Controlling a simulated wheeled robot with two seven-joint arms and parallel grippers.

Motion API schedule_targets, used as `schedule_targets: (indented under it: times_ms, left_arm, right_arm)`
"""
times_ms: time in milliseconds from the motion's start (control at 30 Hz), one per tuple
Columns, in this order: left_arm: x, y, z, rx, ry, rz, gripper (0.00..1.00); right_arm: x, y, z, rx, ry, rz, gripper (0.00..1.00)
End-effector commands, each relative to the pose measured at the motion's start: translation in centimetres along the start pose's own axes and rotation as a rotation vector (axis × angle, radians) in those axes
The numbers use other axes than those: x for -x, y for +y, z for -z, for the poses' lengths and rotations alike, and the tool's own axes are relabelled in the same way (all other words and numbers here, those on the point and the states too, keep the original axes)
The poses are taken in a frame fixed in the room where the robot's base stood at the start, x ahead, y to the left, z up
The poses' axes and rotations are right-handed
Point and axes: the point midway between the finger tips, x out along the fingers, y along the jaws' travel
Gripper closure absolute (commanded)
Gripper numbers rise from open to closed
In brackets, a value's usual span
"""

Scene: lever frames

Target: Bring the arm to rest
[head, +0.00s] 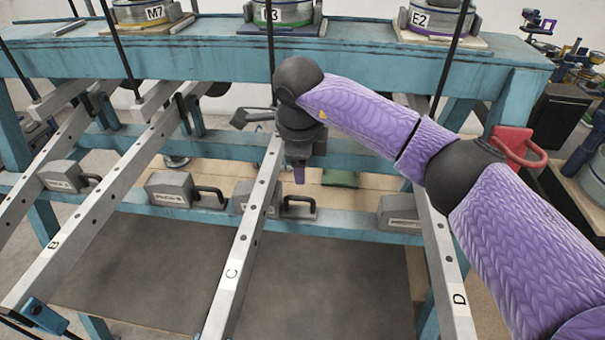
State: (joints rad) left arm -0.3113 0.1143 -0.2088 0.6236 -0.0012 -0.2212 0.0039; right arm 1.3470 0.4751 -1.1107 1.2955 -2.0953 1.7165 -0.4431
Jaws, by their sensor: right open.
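My right arm, in a purple sleeve, reaches in from the right. My right gripper (299,172) points down, open, with nothing seen between its jaws. It appears beside the upper part of the metal lever marked C (234,268); I cannot tell whether they touch. The lever marked B (92,208) slopes down to the left. The lever marked D (448,275) is at the right, its upper part partly hidden by my arm. My left gripper is not in view.
A blue frame (200,55) spans the back, with round weights on top, including one marked M7 (150,12) and one marked E2 (435,18). Grey handled weights (172,189) stand on the lower beam. A red handle-shaped object (518,147) is near my forearm. Dark panels lie below.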

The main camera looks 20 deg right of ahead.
Motion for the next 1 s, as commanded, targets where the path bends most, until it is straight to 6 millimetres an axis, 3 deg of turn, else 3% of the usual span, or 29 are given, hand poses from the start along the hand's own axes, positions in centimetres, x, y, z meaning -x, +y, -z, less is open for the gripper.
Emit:
schedule_targets:
  times_ms: [467, 533, 733, 1000]
  left_arm:
    - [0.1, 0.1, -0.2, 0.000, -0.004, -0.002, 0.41]
    - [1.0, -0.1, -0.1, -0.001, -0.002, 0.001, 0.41]
    - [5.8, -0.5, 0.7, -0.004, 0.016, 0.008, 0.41]
    - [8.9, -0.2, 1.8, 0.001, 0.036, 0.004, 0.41]
  right_arm:
    - [0.5, 0.0, 0.0, 0.000, 0.000, 0.000, 0.47]
    - [1.6, -0.2, 0.0, 0.000, -0.002, 0.003, 0.47]
    - [7.1, -1.2, 0.0, -0.001, -0.009, 0.020, 0.47]
    - [10.6, -1.8, 0.1, -0.002, -0.013, 0.028, 0.47]
